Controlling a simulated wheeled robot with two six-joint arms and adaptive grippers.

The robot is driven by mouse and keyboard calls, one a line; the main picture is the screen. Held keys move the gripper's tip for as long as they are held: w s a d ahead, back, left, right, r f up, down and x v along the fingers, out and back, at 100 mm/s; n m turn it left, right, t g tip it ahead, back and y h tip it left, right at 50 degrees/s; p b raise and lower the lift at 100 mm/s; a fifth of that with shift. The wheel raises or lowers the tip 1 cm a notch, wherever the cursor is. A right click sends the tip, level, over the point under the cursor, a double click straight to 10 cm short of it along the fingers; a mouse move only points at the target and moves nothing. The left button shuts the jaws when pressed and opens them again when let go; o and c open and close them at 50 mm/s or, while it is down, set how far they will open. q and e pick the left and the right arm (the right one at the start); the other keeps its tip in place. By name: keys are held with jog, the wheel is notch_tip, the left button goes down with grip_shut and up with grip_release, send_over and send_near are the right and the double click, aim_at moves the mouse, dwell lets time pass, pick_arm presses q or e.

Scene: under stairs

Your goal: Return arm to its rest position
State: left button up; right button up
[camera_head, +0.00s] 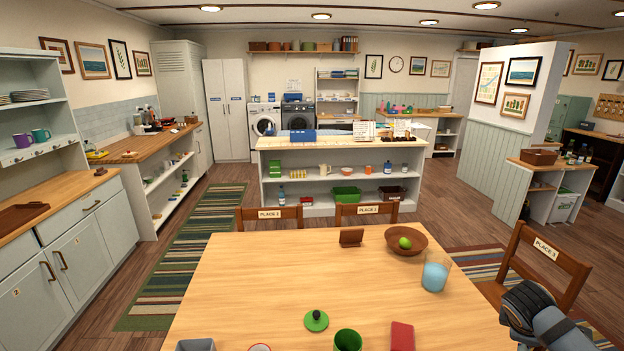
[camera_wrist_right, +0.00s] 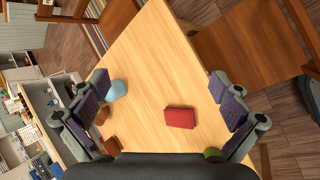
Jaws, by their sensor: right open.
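My right gripper (camera_head: 527,303) is at the right edge of the wooden table (camera_head: 270,270), in front of the chair marked PLACE 3 (camera_head: 545,248). In the right wrist view its two fingers (camera_wrist_right: 158,88) are spread wide with nothing between them touching the pads. Beyond the fingers lie the tabletop and a red block-like item (camera_wrist_right: 180,117). My left gripper is not in view.
The table's middle is clear.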

jog(key=s+d+f+m+h, duration=0.1)
jog(key=s+d+f+m, duration=0.15)
jog(key=d+f, duration=0.65)
jog(key=s+d+f+m+h, duration=0.15)
jog(key=s+d+f, duration=0.25)
jog(key=d+f, duration=0.5)
jog(key=s+d+f+m, duration=0.1)
jog(key=s+d+f, duration=0.2)
jog(key=s+d, duration=0.65)
jog(key=s+d+f+m, duration=0.1)
jog(key=s+d+f, duration=0.35)
jog(key=s, duration=0.85)
jog(key=s+a+f+m+g+y, duration=0.1)
jog(key=s+a+f+y, duration=0.15)
jog(key=a+f, duration=0.85)
jog(key=s+a+f+m+g+y, duration=0.1)
jog(key=s+a+f, duration=0.2)
jog(key=a+f, duration=0.7)
jog(key=s+a+f+y+b, duration=0.1)
jog(key=a+f, duration=0.2)
jog(key=a, duration=0.8)
jog(key=a+f+m+y+b, duration=0.1)
jog(key=a+f, duration=0.3)
jog(key=a, duration=0.7)
jog(key=s+a+f+y+b, duration=0.1)
jog(key=a+f+y, duration=0.1)
jog(key=a, duration=1)
jog(key=shift+s+f+m+y, duration=0.3)
jog(key=shift+f, duration=0.4)
